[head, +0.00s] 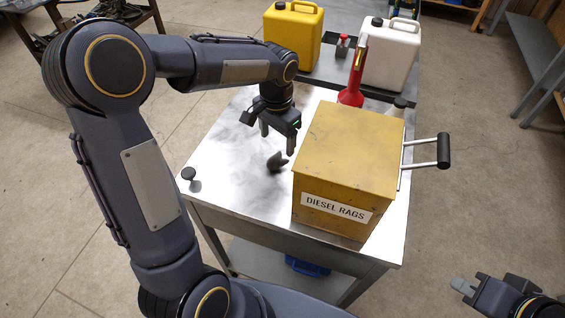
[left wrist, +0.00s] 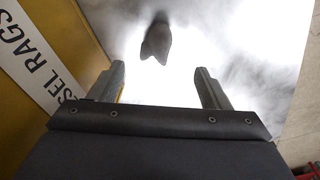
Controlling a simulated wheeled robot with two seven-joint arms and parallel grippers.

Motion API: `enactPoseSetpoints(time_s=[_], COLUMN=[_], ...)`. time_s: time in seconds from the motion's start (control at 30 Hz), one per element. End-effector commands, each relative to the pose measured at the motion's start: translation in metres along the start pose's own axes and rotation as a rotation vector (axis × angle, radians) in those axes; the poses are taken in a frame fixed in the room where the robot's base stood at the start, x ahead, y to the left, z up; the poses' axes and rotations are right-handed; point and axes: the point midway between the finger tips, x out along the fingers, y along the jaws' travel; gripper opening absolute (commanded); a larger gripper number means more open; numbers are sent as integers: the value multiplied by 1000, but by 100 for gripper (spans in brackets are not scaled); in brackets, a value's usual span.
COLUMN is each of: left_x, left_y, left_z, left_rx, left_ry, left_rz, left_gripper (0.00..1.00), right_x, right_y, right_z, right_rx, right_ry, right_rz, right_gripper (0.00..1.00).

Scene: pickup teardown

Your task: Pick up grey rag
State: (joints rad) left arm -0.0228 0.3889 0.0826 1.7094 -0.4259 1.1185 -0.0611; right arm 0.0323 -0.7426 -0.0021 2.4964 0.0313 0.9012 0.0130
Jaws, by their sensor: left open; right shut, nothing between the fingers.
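The grey rag (head: 277,161) is a small dark crumpled piece on the metal cart top (head: 225,155), just left of the yellow box. In the left wrist view the rag (left wrist: 157,40) lies ahead of the fingertips, roughly between their lines and apart from them. My left gripper (head: 278,142) is open and empty, pointing down above the cart close to the rag; its two fingers also show in the left wrist view (left wrist: 160,85). My right gripper (head: 462,287) is shut and empty at the lower right, away from the cart.
A yellow box (head: 345,150) labelled "DIESEL RAGS" stands close right of the rag. Behind are a red funnel-like item (head: 351,95), a yellow jug (head: 293,35) and a white jug (head: 390,55). A black handle (head: 443,150) juts from the cart's right side. The cart's left part is mostly clear.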

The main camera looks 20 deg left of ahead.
Motion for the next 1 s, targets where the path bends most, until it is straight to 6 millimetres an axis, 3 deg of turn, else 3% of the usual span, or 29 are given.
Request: enactPoseSetpoints(time_s=[0.5, 0.8, 1.0], left_x=[66, 72, 72], left_y=[8, 7, 7], left_z=[4, 3, 3], left_rx=[-1, -2, -2], left_ry=[-4, 1, 0], left_rz=[2, 1, 1], left_gripper=[71, 71, 47], right_x=[-11, -10, -10], right_y=[-5, -5, -5], right_z=[-5, -5, -5], right_rx=[0, 0, 0], right_ry=[0, 0, 0], right_rz=[0, 0, 0], right_gripper=[0, 0, 0])
